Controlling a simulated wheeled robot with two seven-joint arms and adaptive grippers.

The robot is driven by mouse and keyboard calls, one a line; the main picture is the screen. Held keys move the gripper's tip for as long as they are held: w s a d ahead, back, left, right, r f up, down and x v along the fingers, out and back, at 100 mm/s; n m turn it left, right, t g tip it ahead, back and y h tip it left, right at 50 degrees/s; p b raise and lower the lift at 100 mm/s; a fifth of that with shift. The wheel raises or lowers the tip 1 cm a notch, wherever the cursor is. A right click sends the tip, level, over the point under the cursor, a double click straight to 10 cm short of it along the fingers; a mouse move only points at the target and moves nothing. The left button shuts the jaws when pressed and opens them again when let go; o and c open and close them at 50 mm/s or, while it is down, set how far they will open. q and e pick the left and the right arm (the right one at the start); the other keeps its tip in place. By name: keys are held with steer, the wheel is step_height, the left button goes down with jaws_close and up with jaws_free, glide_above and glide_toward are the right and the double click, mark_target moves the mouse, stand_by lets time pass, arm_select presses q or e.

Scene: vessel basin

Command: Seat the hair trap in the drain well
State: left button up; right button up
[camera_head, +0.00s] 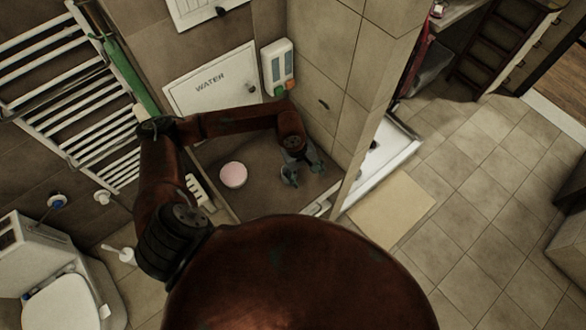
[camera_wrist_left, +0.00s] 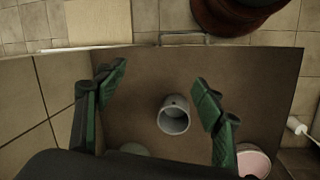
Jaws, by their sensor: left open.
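A grey hollow cup (camera_wrist_left: 174,114), which looks like the hair trap, stands on a brown surface (camera_wrist_left: 140,75) in the left wrist view. My left gripper (camera_wrist_left: 160,76) is open, with one finger on each side of the cup in that view. In the head view the left gripper (camera_head: 303,169) hangs over the right part of the brown surface, and I cannot make out the cup clearly there. A dark round spot (camera_head: 374,144) in the white tray may be the drain well. My right gripper is out of view.
A pink round tub (camera_head: 233,175) stands left of the gripper and also shows in the left wrist view (camera_wrist_left: 253,162). A pale green disc (camera_wrist_left: 134,149) is partly hidden. A dispenser (camera_head: 278,66) hangs on the wall. A tiled wall (camera_head: 345,80) separates the brown surface from the white tray (camera_head: 398,150).

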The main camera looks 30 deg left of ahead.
arm_select(q)
steer(key=w+a+m+y, duration=0.1)
steer(key=w+a+y, duration=0.25)
steer(key=a, duration=0.55)
steer(key=f+p, duration=0.1)
steer(key=f, duration=0.3)
steer(key=s+f+p, duration=0.1)
steer(key=f, duration=0.1)
steer(key=shift+d+f+p, duration=0.1)
steer(key=shift+f+p, duration=0.25)
steer(key=shift+f, duration=0.05)
steer(key=shift+w+f, duration=0.1)
steer(key=shift+f, duration=0.35)
steer(key=c, duration=1.1)
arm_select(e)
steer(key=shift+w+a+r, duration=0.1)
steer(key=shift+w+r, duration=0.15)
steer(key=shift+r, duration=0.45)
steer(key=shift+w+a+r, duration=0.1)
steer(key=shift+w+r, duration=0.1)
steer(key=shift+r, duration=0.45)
arm_select(q)
steer(key=shift+r, duration=0.1)
